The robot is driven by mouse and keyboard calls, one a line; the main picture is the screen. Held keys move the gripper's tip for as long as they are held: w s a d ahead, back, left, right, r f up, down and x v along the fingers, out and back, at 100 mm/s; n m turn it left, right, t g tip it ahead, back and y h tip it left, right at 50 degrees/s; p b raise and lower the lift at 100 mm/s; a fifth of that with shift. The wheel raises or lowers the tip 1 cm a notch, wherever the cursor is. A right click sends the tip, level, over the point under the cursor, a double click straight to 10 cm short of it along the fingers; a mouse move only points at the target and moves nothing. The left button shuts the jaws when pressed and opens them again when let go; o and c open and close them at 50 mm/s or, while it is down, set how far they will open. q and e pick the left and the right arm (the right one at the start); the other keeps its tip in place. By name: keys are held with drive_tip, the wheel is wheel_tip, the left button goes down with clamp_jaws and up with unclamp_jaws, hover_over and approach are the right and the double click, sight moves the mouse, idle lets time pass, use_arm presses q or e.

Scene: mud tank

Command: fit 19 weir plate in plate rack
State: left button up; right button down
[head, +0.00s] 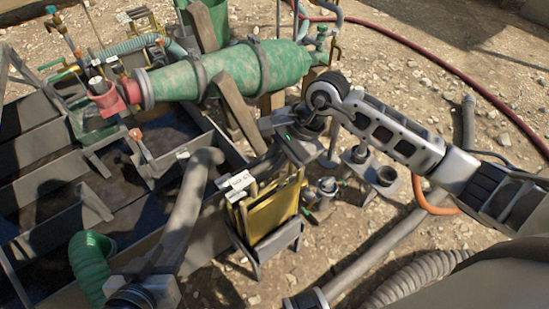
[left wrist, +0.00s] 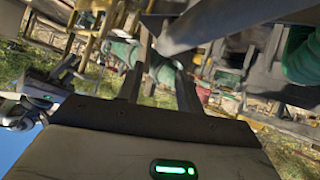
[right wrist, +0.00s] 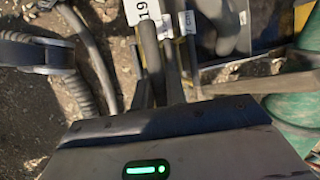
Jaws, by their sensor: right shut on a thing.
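My right gripper (head: 264,164) is shut just above the yellow plates (head: 268,218) in the plate rack (head: 270,244). In the right wrist view its fingers (right wrist: 158,88) are close together around a dark, narrow grip piece (right wrist: 150,48). A white tag reading 19 (right wrist: 143,10) is right beyond it, so the held thing appears to be the 19 weir plate. A tag ending in "cm" (right wrist: 185,22) is beside it. How deep the held plate sits in the rack is hidden. My left gripper (left wrist: 158,78) is open and empty in the left wrist view.
A dark steel tank with partitions (head: 45,185) fills the left. A green cylinder (head: 220,72) lies behind the rack. A grey pipe (head: 190,195) rises left of the rack. Hoses (head: 420,265) lie on the gravel at right. Small items (head: 328,187) stand right of the rack.

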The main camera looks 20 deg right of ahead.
use_arm(q)
drive_tip(key=shift+g, duration=0.6)
drive_tip(key=shift+w+d+f+b, duration=0.15)
drive_tip(key=shift+f+b, duration=0.25)
drive_tip(key=shift+f, duration=0.4)
drive_tip(key=shift+d+f+b, duration=0.3)
drive_tip(key=shift+f+b, duration=0.15)
drive_tip(key=shift+f, duration=0.4)
drive_tip(key=shift+w+d+f+b, duration=0.15)
drive_tip(key=shift+f+b, duration=0.25)
drive_tip(key=shift+f, duration=0.4)
drive_tip(key=shift+s, duration=0.1)
